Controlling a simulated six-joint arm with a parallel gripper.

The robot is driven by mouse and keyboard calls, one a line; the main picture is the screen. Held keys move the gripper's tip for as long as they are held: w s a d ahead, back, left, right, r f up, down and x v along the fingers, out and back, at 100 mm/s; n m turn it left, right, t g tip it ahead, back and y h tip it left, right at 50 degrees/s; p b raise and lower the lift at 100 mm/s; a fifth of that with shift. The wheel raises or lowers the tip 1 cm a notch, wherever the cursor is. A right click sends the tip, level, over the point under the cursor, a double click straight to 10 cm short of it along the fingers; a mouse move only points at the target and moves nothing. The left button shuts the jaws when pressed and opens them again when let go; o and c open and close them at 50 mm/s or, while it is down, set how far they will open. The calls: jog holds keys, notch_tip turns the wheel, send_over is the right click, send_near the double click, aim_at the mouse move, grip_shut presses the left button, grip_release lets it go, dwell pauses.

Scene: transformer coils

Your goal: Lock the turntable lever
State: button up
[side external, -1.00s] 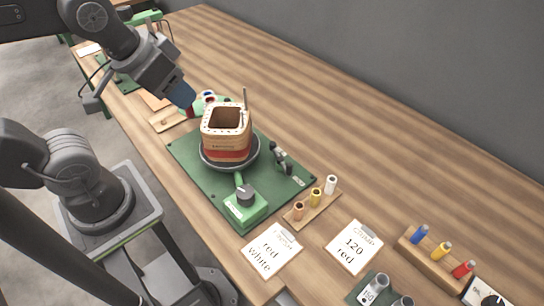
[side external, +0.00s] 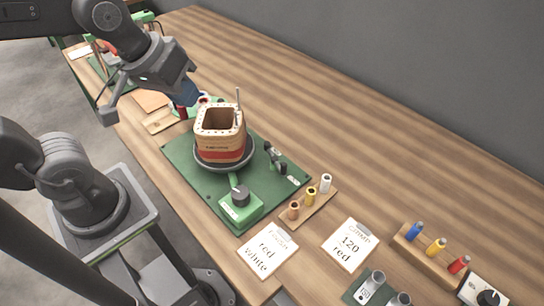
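The turntable (side external: 246,163) is a dark round disc on a green base plate (side external: 193,180). A square wooden coil former (side external: 221,147) with a red band stands upright on it. A green box with a dark knob (side external: 240,195) sits at the plate's front, joined toward the turntable by a green arm. A small dark lever-like part (side external: 275,159) stands on the plate right of the turntable; I cannot tell its lock state. My gripper (side external: 187,95) is above and left of the former, apart from it. Its fingers are too small and dark to read.
A wooden rack with several small spools (side external: 310,199) lies right of the plate. Another rack holds blue, yellow and red spools (side external: 436,247). The table's back right is clear.

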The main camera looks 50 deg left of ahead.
jog(key=w+d+f+n, duration=0.1)
jog(key=n, duration=0.2)
jog(key=w+d+f+n+h, duration=0.1)
jog(key=w+n, duration=0.1)
jog(key=n, duration=0.2)
jog(key=w+d+f+n+g, duration=0.1)
jog(key=w+f+n, duration=0.1)
jog(key=n, duration=0.2)
jog(key=shift+w+d+h, duration=0.1)
jog(key=shift+w+h, duration=0.1)
jog(key=shift+h, duration=0.1)
grip_shut()
jog(key=w+d+f+n+g, duration=0.1)
jog(key=w+f+n, duration=0.3)
jog(key=n, duration=0.8)
jog(key=shift+w+d+f+h, duration=0.2)
jog(key=shift+d+f+h, duration=0.3)
jog(key=shift+f, duration=0.55)
jog(key=shift+d, duration=0.1)
jog(key=shift+x, duration=5)
